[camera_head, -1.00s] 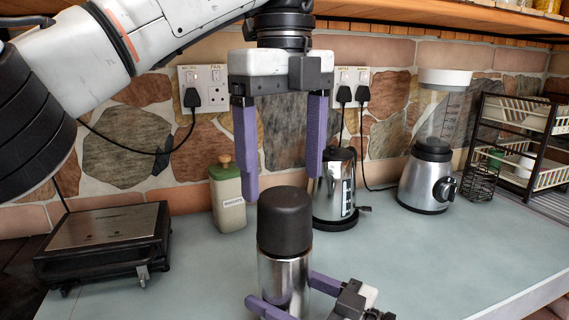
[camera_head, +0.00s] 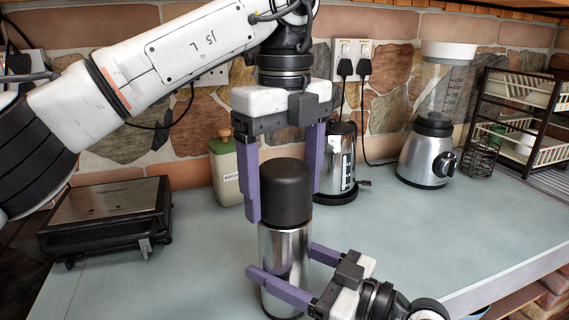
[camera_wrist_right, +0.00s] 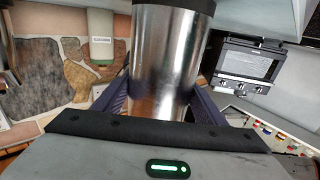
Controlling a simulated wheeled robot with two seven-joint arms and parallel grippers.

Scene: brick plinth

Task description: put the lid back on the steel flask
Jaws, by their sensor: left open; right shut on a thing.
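The steel flask (camera_head: 283,250) stands upright on the counter. The dark lid (camera_head: 286,190) sits on top of it, upright and in line with the body. My left gripper (camera_head: 283,206) points down over the flask, open, with one purple finger on each side of the lid. I cannot tell whether either finger touches it. My right gripper (camera_head: 281,262) is shut on the flask's lower body from the front right. In the right wrist view the steel body (camera_wrist_right: 165,55) stands between the purple fingers, and a dark band shows at its top edge.
A contact grill (camera_head: 105,215) stands at the left. A green-lidded canister (camera_head: 226,175) and a kettle (camera_head: 338,165) stand close behind the flask. A blender (camera_head: 428,160) and a dish rack (camera_head: 515,125) are at the right. Counter (camera_head: 420,235) to the flask's right is clear.

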